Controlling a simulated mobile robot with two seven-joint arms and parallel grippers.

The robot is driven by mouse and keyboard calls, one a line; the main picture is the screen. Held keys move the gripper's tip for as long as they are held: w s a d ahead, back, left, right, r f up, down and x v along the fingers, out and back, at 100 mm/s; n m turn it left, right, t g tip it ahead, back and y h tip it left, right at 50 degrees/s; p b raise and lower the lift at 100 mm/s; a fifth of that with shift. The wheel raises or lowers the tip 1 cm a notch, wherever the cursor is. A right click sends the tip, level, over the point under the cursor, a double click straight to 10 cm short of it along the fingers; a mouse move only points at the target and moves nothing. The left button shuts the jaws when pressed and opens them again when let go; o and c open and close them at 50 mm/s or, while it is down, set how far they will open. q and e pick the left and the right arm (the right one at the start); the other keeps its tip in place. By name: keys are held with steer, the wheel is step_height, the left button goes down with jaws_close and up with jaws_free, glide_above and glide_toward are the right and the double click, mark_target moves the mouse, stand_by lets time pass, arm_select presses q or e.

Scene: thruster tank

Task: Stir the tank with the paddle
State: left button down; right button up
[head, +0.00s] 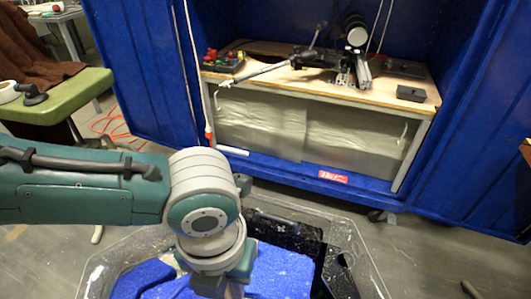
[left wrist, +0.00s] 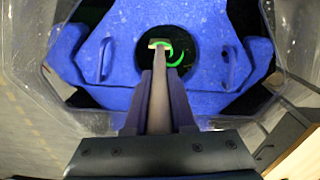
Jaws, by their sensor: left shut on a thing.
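The clear-walled tank (head: 362,262) stands low in front of me in the head view. A blue slab (head: 285,268) with a dark round opening fills much of it; the slab (left wrist: 120,30) also shows in the left wrist view. My left gripper (left wrist: 160,78) is shut on the paddle (left wrist: 159,95), a narrow grey-brown bar. The bar points away from the jaws, its pale end (left wrist: 159,44) overlapping the opening. A bright green curved piece (left wrist: 180,52) shows inside the dark opening. I cannot tell how deep the paddle reaches. My right gripper is out of view.
A blue enclosure holds a wooden-topped bench (head: 280,80) with equipment behind the tank. A green-topped stool or table (head: 60,105) with a tape roll (head: 8,92) is at the left. Grey floor (head: 440,250) is open at the right.

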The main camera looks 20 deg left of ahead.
arm_select(q)
steer(key=d, duration=0.1)
steer(key=s+d, duration=0.2)
steer(key=d, duration=0.1)
stand_by(1.1)
